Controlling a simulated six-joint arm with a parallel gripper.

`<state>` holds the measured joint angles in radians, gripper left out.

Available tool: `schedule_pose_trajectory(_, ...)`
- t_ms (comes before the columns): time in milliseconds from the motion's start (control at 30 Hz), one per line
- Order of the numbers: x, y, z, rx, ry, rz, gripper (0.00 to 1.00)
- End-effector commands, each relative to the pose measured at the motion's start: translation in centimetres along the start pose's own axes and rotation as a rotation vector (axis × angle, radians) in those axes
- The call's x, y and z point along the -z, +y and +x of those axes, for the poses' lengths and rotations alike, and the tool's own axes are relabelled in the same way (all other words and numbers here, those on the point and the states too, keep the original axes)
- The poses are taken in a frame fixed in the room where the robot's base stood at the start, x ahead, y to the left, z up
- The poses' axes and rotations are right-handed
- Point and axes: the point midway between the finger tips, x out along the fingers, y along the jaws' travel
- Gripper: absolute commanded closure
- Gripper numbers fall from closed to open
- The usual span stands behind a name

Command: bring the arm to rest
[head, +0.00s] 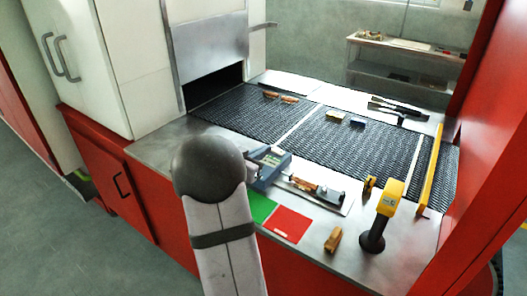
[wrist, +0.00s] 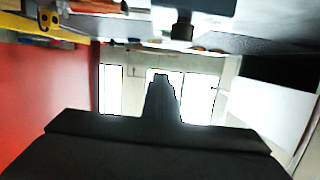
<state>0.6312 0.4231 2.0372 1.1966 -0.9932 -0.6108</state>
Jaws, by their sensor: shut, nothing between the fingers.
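My arm rises from the bottom of the head view as a pale link with a dark band, ending in a dark round joint in front of the steel counter (head: 160,150). Bright window-like panels (wrist: 200,92) lie behind the fingers.
The mesh belt (head: 285,125) carries several small items. A grey-blue device (head: 270,163), green mat (head: 262,207), red mat (head: 287,226), yellow-headed post (head: 390,198) and brown block (head: 333,240) stand on the near counter. A yellow bar (head: 429,170) crosses the belt's right end.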

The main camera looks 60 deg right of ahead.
Motion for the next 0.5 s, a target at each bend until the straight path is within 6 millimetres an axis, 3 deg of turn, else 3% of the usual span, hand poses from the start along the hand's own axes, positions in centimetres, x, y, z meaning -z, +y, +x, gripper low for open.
schedule_pose_trajectory(300, -0.1, -0.5, -0.2, 0.017, -0.005, -0.001, 1.00)
schedule_pose_trajectory(367, -0.3, -1.3, -0.6, 0.049, -0.016, -0.003, 1.00)
schedule_pose_trajectory(500, -1.5, -5.1, -3.0, 0.196, -0.072, -0.021, 1.00)
